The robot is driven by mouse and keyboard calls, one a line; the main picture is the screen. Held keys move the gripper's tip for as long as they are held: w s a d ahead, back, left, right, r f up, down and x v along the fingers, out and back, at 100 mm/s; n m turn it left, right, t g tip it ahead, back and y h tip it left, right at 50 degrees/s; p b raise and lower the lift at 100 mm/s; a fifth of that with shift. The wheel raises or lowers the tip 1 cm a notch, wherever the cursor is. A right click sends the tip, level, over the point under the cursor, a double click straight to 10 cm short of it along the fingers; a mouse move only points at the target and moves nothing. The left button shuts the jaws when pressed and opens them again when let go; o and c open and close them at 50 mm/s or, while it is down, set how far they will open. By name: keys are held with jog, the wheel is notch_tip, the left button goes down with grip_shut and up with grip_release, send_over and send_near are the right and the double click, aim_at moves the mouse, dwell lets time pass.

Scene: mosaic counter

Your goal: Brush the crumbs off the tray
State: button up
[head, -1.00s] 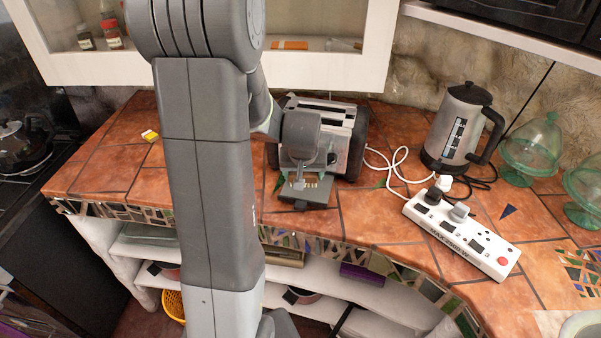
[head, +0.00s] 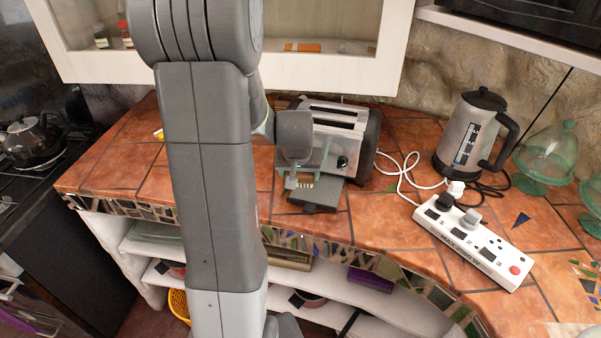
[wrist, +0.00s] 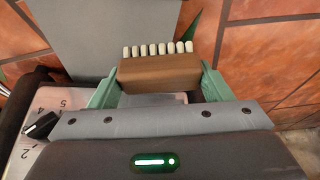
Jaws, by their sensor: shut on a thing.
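The dark grey tray (head: 328,195) sticks out from the front bottom of the silver toaster (head: 343,145) on the tiled counter. It also shows as a flat grey sheet in the wrist view (wrist: 105,35). My gripper (wrist: 158,88) is shut on a brush (wrist: 158,74) with a brown block and a row of pale bristles. In the head view, my gripper (head: 294,180) holds the brush low over the tray's left part. I cannot tell whether the bristles touch the tray. No crumbs can be made out.
A kettle (head: 468,135), white cord and white power strip (head: 470,240) stand to the right of the toaster. Green glass dishes (head: 547,158) stand farther right. The counter left of my arm is mostly clear. The counter's front edge (head: 345,250) lies close below the tray.

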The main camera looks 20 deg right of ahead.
jog(key=shift+r+p, duration=1.75)
jog(key=shift+r, duration=1.1)
jog(key=shift+w, duration=0.1)
jog(key=shift+r+p, duration=1.1)
jog(key=shift+r, duration=0.5)
jog(key=shift+f, duration=0.1)
